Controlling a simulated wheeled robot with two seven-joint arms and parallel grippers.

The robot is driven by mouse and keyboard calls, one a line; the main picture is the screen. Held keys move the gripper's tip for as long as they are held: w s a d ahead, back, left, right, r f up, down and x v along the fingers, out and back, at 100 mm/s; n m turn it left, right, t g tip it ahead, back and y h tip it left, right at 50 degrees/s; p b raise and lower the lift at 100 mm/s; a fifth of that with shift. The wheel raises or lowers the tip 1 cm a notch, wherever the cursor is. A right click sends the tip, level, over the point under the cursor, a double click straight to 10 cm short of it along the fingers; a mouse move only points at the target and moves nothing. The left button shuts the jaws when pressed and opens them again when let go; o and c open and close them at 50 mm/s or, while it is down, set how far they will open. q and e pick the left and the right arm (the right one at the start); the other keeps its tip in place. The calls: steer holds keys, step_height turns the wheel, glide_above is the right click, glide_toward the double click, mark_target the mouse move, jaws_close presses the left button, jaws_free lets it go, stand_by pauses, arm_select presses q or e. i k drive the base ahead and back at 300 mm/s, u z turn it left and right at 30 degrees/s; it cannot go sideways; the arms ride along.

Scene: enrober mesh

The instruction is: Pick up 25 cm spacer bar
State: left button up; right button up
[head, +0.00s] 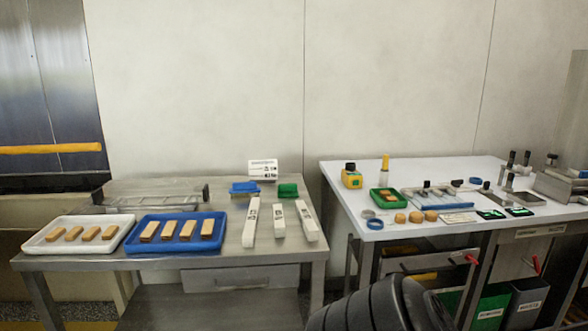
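Three white spacer bars lie side by side on the right part of the left steel table. The left bar (251,222) looks longest, the middle bar (279,220) shortest, and the right bar (306,221) lies slightly slanted. Each has small dark markings, too small to read, so I cannot tell which one is 25 cm. Neither of my grippers shows in the head view. Only a black ribbed part of my own arm shows at the bottom edge, right of the bars.
The left table (100,264) also holds a white tray (52,251) and a blue tray (150,247) with brown bars, a wire rack (155,201), blue and green cloths (288,190) and a sign (262,170). A cluttered white table (345,178) stands right, across a narrow gap.

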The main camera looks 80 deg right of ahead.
mark_target(250, 230)
steer(key=z, duration=2.15)
steer(key=i, duration=0.35)
steer(key=z, duration=0.3)
